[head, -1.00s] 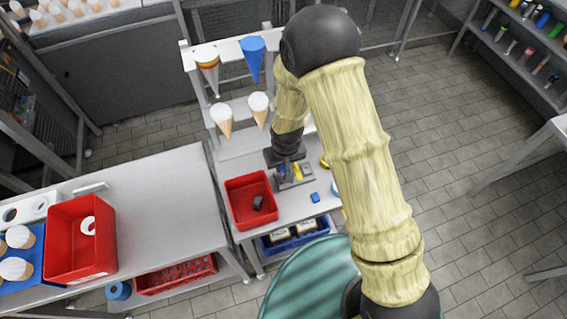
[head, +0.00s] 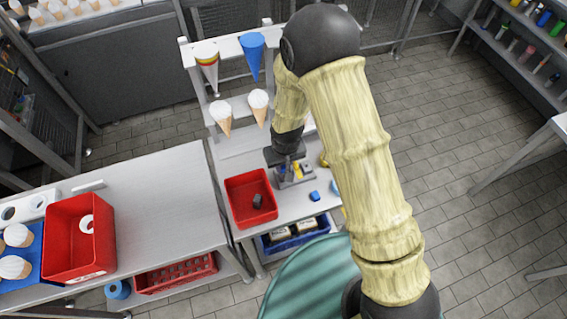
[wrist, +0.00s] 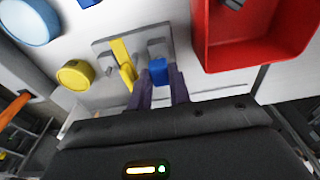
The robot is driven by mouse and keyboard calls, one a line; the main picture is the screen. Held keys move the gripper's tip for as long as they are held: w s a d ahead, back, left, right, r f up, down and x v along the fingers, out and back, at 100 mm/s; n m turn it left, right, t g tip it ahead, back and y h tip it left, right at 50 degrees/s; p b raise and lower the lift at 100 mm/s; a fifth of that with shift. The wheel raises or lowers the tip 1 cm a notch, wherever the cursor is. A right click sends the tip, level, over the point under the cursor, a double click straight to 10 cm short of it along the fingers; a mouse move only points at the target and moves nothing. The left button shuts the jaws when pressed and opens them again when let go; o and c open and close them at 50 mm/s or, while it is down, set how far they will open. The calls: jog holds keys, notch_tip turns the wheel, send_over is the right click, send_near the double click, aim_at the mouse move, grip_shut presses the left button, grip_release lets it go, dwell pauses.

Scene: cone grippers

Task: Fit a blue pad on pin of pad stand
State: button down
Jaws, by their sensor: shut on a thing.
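The pad stand is a grey plate (wrist: 104,48) with upright parts, on the white table. A yellow pad (wrist: 122,52) stands on its left side in the wrist view. My gripper (wrist: 159,82) is shut on a blue pad (wrist: 159,71), held between its two dark purple fingers, at the stand's right-hand grey upright (wrist: 157,47). I cannot tell whether the pad is on a pin. In the head view the stand (head: 295,174) shows below my gripper (head: 287,164), partly covered. A second blue pad (head: 314,196) lies loose on the table.
A red bin (head: 236,186) with a dark piece (head: 258,201) stands left of the stand; it is close on the right in the wrist view (wrist: 245,60). A yellow round thing (wrist: 75,74) lies beside the stand. A cone rack (head: 228,50) stands behind.

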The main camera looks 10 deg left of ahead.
jog(key=shift+f+b, duration=1.15)
jog(key=shift+f, duration=0.3)
dwell(2.0)
jog(key=c, duration=1.2)
grip_release()
jog(key=shift+o, duration=1)
jog(key=shift+d, duration=0.1)
jog(key=shift+c, duration=0.3)
